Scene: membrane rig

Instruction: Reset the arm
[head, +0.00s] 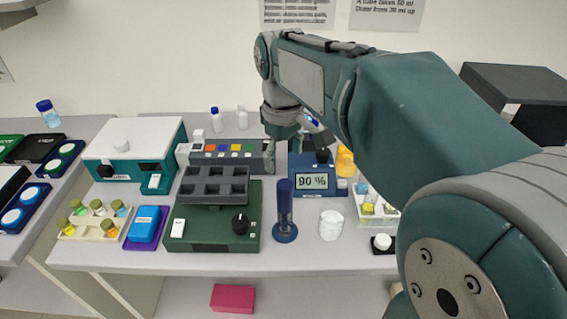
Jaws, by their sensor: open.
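My arm (420,105) reaches from the right of the head view over the bench, with its elbow raised. My gripper (284,152) hangs down over the back middle of the bench, between the grey block with coloured buttons (222,150) and the blue meter reading 90 % (314,180). Its fingers are small and partly merge with the things behind them. I see nothing held between them.
The white bench (110,258) is crowded. A green device with a dark rack (212,185), a dark blue cylinder on a base (285,215), a white cup (331,225) and a vial rack (376,208) stand in front. Bare bench shows along the front edge.

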